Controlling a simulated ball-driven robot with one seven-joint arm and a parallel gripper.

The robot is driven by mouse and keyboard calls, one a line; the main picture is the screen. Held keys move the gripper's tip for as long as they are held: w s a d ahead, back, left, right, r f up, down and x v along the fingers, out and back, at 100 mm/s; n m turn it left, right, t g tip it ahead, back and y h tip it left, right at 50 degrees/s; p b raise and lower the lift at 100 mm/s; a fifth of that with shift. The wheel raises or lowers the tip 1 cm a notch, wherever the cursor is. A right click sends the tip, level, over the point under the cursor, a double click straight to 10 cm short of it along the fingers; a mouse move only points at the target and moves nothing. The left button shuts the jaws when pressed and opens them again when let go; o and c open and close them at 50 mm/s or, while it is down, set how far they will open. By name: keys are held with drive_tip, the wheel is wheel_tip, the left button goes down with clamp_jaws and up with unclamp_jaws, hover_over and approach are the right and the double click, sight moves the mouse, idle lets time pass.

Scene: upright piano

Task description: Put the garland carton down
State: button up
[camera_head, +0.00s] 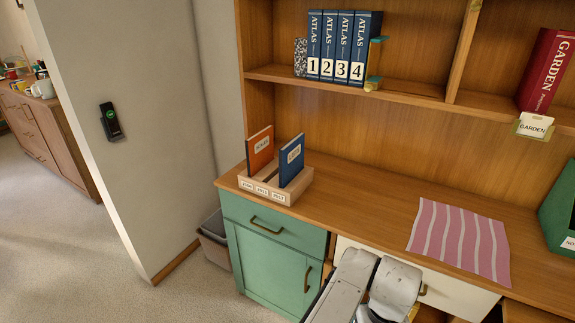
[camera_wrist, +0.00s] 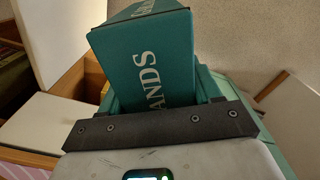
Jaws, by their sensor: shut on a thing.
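The garland carton (camera_wrist: 148,62) is a dark teal box with pale letters ending in "ANDS". It shows in the wrist view, tilted, extending up from between my jaws. My gripper (camera_wrist: 155,98) is shut on it, with a jaw at each side. The carton's lower end is hidden behind the dark gripper bar. In the head view my grey arm links show at the bottom edge, and neither the carton nor my jaws can be seen there.
A pink striped cloth (camera_head: 460,238) lies on the wooden counter (camera_head: 375,205). A wooden file holder (camera_head: 268,190) with two books stands at its left end. Numbered atlases (camera_head: 335,48) stand on the shelf above. A green box (camera_head: 560,210) is at far right. Bare counter lies between holder and cloth.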

drive_tip(key=s+f, duration=0.4)
drive_tip(key=f, duration=0.1)
drive_tip(key=shift+a, duration=0.1)
drive_tip(key=shift+d+f, duration=0.1)
drive_tip(key=shift+d, duration=0.1)
drive_tip(key=shift+a, duration=0.2)
